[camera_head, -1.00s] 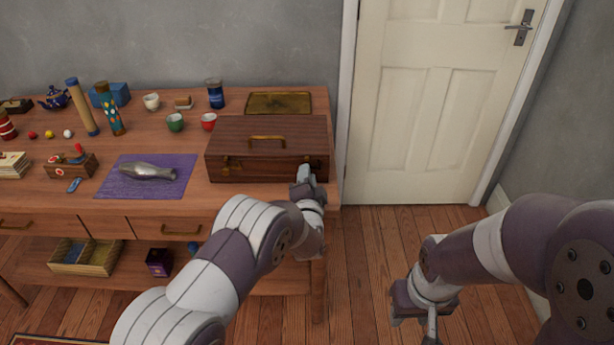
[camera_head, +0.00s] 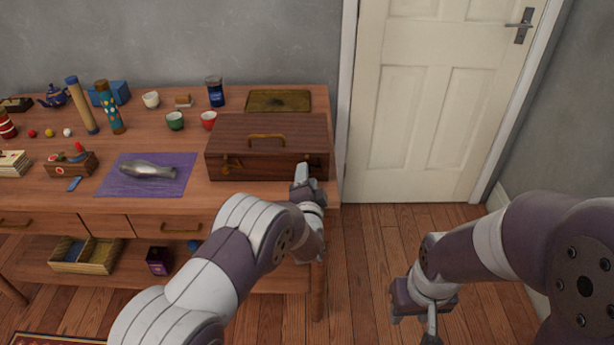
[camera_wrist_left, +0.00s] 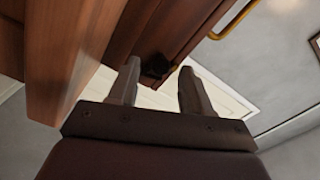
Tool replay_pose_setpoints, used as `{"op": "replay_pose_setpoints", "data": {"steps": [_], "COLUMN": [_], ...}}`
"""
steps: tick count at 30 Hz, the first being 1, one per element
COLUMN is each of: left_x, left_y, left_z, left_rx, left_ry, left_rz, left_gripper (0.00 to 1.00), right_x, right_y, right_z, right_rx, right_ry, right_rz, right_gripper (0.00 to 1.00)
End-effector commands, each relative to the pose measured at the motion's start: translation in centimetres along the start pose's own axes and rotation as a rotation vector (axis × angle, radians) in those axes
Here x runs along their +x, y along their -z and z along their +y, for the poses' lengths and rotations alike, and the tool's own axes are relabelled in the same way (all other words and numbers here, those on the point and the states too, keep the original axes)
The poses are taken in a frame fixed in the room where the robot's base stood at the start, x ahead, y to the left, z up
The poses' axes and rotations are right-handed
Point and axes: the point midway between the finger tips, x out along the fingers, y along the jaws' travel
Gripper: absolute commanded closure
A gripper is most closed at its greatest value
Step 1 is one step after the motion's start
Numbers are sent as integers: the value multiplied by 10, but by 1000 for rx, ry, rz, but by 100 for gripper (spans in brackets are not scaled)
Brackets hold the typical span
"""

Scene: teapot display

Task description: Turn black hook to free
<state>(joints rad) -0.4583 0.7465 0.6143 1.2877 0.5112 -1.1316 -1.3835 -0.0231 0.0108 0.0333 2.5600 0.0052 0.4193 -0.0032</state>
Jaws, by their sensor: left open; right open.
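A brown wooden case (camera_head: 250,130) with a brass top handle (camera_head: 267,138) stands at the right end of the table; it also shows in the left wrist view (camera_wrist_left: 185,25). A small dark fitting (camera_wrist_left: 157,66), seemingly the black hook, sits on the case near its edge. It appears between and just beyond the fingertips of my left gripper (camera_wrist_left: 160,72); I cannot tell whether they touch it. In the head view my left gripper (camera_head: 302,172) is at the case's front right corner, hiding that part. My right gripper (camera_head: 414,318) is open and empty, low over the floor.
A brass-coloured latch (camera_head: 226,169) is on the case's front left. A purple mat (camera_head: 110,185) with a silvery bottle-like object (camera_head: 147,170) lies to the left. Small cups and a brass tray (camera_head: 278,100) stand behind. The floor right of the table is free.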

Motion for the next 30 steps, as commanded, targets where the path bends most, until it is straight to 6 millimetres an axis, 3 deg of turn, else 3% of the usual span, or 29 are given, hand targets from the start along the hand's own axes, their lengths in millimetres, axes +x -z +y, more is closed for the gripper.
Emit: {"op": "replay_pose_setpoints", "data": {"steps": [9, 13, 18, 30], "left_x": [-83, -106, -116, -116], "left_y": [2, 1, 0, 0], "left_z": [-1, 0, 0, 0], "left_rx": [1, 1, 1, 0], "left_ry": [-3, -2, 0, 0], "left_rz": [3, 2, 1, 1], "left_gripper": [51, 51, 51, 51], "right_x": [-10, -12, -12, -12], "right_y": [1, 1, 1, 1], "right_z": [0, 0, 0, 0], "right_rx": [0, 0, 0, 0], "right_ry": [0, 0, 0, 0], "right_rz": [0, 0, 0, 0], "right_gripper": [57, 57, 57, 57]}}
